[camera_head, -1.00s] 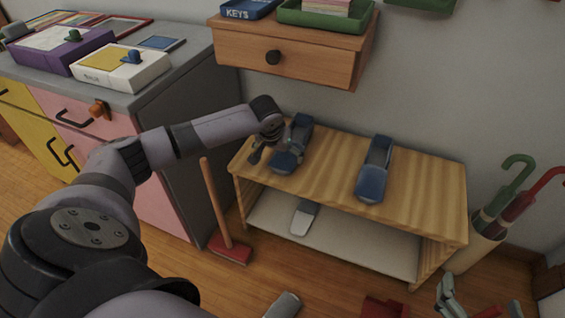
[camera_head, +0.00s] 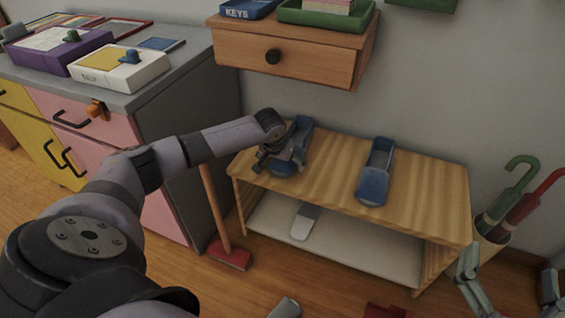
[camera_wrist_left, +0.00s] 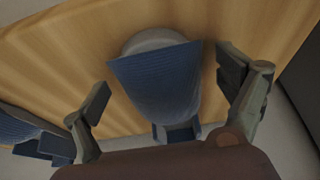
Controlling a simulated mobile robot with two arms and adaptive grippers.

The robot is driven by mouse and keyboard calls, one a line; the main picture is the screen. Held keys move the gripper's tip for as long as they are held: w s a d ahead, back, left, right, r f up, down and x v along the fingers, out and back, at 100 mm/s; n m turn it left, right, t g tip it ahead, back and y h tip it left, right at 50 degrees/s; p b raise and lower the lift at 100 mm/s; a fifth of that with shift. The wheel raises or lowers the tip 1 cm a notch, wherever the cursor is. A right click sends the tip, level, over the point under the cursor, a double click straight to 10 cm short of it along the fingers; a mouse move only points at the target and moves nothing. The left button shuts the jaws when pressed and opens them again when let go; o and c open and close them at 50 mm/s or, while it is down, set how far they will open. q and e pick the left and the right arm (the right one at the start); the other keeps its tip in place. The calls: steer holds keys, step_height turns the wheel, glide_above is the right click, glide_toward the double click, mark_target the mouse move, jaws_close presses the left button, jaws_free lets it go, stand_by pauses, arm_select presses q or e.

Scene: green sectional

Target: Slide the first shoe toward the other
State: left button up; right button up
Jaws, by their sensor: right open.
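The first blue shoe (camera_head: 302,130) stands at the left end of the wooden shoe rack's top. The other blue shoe (camera_head: 376,172) stands further right on it, with a clear gap between. My left gripper (camera_head: 279,163) is over the near part of the first shoe and hides some of it. In the left wrist view, its fingers (camera_wrist_left: 168,92) are spread on either side of the first shoe (camera_wrist_left: 160,80), the right finger closer to it. The other shoe (camera_wrist_left: 28,132) shows at the left edge there. My right gripper (camera_head: 508,290) is open and empty at the lower right.
The wooden rack (camera_head: 425,190) has a lower shelf with a grey-white shoe (camera_head: 304,222). A red broom (camera_head: 231,254) leans left of it. Umbrellas (camera_head: 515,205) stand at its right. A wall drawer (camera_head: 290,58) hangs above, and a grey-topped cabinet (camera_head: 185,85) stands left.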

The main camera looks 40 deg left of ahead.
arm_select(q)
steer(key=c, duration=1.4)
